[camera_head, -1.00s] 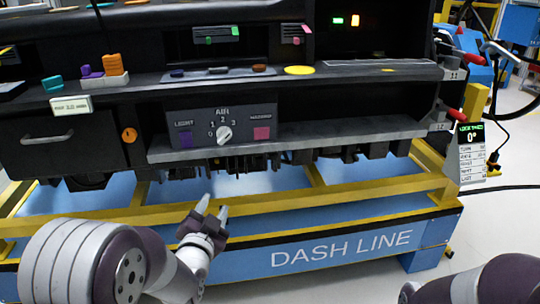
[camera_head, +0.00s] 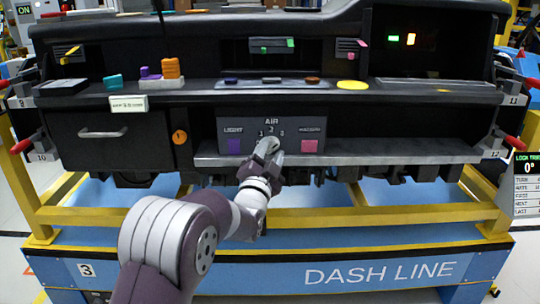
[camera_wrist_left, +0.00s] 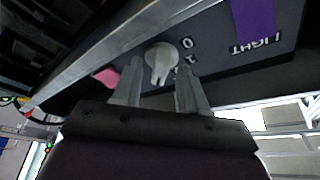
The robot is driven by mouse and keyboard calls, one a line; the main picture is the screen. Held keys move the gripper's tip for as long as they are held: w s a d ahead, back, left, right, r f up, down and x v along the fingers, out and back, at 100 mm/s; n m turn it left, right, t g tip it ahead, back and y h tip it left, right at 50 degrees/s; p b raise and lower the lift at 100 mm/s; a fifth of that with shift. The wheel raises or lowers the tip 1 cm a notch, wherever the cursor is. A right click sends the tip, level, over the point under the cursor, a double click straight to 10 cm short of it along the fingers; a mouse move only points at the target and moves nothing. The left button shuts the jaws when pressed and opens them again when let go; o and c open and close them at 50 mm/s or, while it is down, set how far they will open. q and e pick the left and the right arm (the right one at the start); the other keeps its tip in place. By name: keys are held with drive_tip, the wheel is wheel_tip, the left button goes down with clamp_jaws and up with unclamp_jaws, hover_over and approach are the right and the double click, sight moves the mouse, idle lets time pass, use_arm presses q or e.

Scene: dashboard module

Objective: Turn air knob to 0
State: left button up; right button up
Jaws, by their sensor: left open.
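The air control panel (camera_head: 290,126) is dark grey, with AIR, LIGHT and HAZARD lettering, a purple square and a pink square. The light grey air knob (camera_wrist_left: 161,62) shows in the left wrist view on the panel, with digits 0 and 1 beside it. My left gripper (camera_head: 269,149) is in front of the knob in the head view and hides most of it. In the left wrist view my left gripper (camera_wrist_left: 156,78) is open, its two fingers apart on either side of the knob's lower part. Contact cannot be told. My right gripper is not in view.
A grey ledge (camera_head: 400,151) runs below the panel. A drawer with a handle (camera_head: 102,133) and an orange round knob (camera_head: 180,137) lie to the left. The yellow frame (camera_head: 380,217) and blue DASH LINE base (camera_head: 375,272) are below.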

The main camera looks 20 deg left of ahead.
use_arm(q)
clamp_jaws()
drive_tip(key=shift+f, duration=0.1)
